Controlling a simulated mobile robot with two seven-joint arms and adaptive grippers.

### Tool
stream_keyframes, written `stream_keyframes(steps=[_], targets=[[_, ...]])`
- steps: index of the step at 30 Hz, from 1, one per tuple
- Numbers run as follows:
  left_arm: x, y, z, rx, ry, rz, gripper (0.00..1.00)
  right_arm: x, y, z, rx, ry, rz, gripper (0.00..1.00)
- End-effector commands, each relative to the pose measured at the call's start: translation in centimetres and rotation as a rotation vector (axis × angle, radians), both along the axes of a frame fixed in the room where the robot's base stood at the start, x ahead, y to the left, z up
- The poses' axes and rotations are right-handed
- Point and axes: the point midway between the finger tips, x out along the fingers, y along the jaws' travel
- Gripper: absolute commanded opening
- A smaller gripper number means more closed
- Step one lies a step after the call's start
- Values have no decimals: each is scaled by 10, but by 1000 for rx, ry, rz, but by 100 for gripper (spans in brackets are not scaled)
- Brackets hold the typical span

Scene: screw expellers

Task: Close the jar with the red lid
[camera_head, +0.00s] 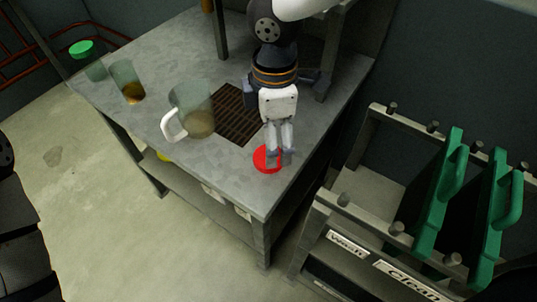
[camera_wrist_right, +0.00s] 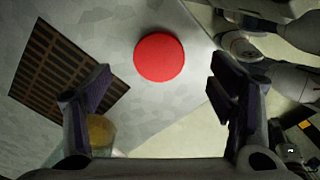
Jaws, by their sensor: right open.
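The red lid (camera_head: 264,160) lies flat on the grey table near its front right corner. My right gripper (camera_head: 280,154) points down above the lid and hides part of it. In the right wrist view the red lid (camera_wrist_right: 160,57) shows whole, beyond the gap between the spread, empty fingers of my right gripper (camera_wrist_right: 160,82). A clear jar (camera_head: 126,82) with brown contents and no lid on it stands at the table's left. My left gripper is not in view.
A clear jug (camera_head: 190,111) with a white handle stands between the open jar and a dark grate (camera_head: 238,113). A green-lidded jar (camera_head: 90,62) stands at the far left corner. A rack (camera_head: 345,200) with green-handled parts stands at right.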

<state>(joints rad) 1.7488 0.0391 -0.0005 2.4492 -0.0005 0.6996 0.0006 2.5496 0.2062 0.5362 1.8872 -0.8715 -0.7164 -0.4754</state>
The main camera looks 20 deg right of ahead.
Motion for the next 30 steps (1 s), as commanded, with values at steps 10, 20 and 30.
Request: stream_keyframes(steps=[10,20,30], targets=[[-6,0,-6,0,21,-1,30,1,7,-41,-1,7,0,77],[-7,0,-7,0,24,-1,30,2,8,-51,0,-2,1,77],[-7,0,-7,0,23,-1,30,2,7,-51,0,-2,0,42]])
